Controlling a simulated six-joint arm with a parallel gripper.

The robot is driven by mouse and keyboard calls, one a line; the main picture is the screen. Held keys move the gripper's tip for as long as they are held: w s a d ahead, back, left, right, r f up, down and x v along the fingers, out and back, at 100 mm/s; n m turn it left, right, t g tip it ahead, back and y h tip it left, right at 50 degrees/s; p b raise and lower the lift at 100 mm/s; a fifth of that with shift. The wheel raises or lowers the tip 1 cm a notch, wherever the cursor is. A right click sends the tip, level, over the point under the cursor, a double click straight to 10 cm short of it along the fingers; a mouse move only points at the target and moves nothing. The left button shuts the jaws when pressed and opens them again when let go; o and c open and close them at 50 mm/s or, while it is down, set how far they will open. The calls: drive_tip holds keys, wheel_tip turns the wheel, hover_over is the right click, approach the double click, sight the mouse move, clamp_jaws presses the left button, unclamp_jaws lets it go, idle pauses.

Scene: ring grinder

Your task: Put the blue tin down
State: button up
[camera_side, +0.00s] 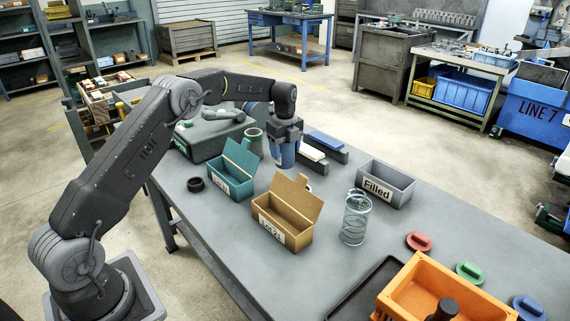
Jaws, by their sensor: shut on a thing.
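My gripper (285,133) points down over the far middle of the grey bench (410,225). It is shut on the blue tin (283,157), which hangs upright below it. The tin is behind the teal box and its lower end is close to the bench top. I cannot tell whether it touches the bench. The fingers partly cover the tin's upper part.
An open teal box (229,187) and an open cardboard-brown box (284,231) stand in front of the tin. A grey "Filled" box (376,188) and a wire coil (355,218) stand to the right. Dark bars (327,143) lie behind. Bench between coil and "Filled" box is clear.

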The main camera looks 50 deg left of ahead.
sight(285, 162)
drive_tip(key=shift+f, duration=2.35)
drive_tip(key=o, duration=1)
drive_tip(key=shift+f, duration=0.15)
drive_tip(key=shift+o, duration=0.2)
